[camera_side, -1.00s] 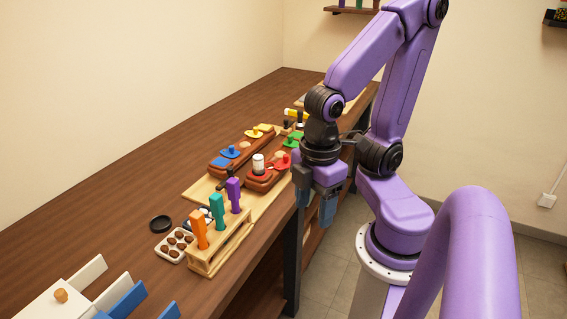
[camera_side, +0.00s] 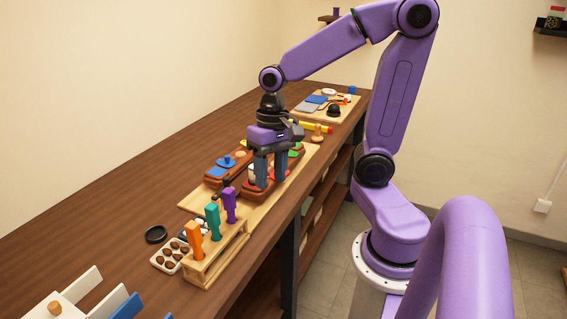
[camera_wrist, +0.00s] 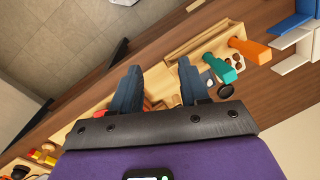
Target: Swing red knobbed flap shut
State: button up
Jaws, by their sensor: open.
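The red flap (camera_side: 285,173) is on a reddish-brown block (camera_side: 252,195) on a pale wooden board. In the side view, my gripper (camera_side: 271,183) points down over this block, with its fingers apart. The fingers hide most of the red flap and its knob, so I cannot tell how far it is swung or whether a finger touches it. A white piece (camera_side: 252,173) shows partly behind the left finger. In the wrist view, my gripper (camera_wrist: 158,68) is open with nothing seen held between its fingers. A little red shows at the base of the fingers there.
A blue knobbed flap (camera_side: 226,161) lies on the block behind, and a green one (camera_side: 295,152) beyond my gripper. A rack (camera_side: 217,255) of orange, teal and purple pegs stands in front. A yellow rod (camera_side: 320,127) lies farther back.

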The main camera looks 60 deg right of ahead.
jog(key=w+d+r+m+t, duration=0.1)
jog(key=d+r+m+t, duration=0.1)
jog(key=d+m, duration=1.1)
jog(key=w+d+r+m+t, duration=0.1)
jog(key=w+d+m+t, duration=0.1)
jog(key=d+m, duration=1.15)
jog(key=shift+n, duration=0.45)
jog(key=x, duration=1.7)
jog(key=shift+a, duration=0.15)
grip_shut()
